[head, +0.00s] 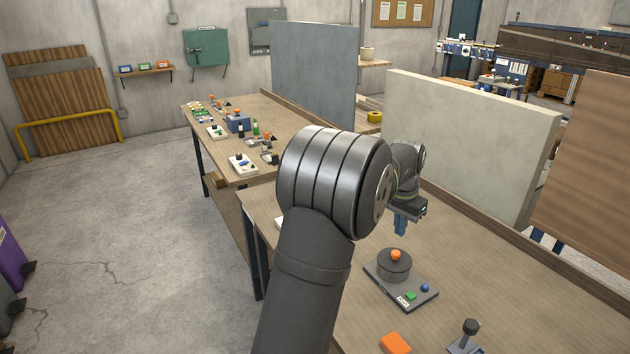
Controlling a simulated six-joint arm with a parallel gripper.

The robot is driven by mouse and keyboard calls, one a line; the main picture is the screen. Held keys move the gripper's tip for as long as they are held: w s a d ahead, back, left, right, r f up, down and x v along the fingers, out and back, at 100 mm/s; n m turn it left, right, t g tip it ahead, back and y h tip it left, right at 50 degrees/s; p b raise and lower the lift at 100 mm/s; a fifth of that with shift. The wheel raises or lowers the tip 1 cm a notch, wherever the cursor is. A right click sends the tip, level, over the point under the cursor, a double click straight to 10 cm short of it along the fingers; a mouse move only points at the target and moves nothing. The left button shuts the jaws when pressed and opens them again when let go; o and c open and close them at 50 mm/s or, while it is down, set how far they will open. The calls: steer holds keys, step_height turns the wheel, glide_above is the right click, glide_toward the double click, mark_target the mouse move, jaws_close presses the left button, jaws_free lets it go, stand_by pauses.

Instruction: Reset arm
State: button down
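My gripper (401,225) hangs over the near workbench (510,285), pointing down, with its blue fingers small and partly in the shadow of my wrist. The gap between the fingers is too small to make out, and nothing is clearly seen in them. It is above and behind a dark device (398,267) with a round drum, an orange knob on top, and green and blue buttons on its plate. My grey arm fills the middle of the picture and hides part of the bench.
An orange block (396,343) and a black-knobbed lever (468,334) are at the bench's front. A pale panel (465,140) stands behind the bench. A farther bench (222,148) holds several small devices. Open concrete floor (120,240) lies to the left.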

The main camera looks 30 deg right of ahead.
mark_target(396, 252)
step_height(396, 252, down, 6)
steer(key=shift+r, duration=0.1)
stand_by(0.4)
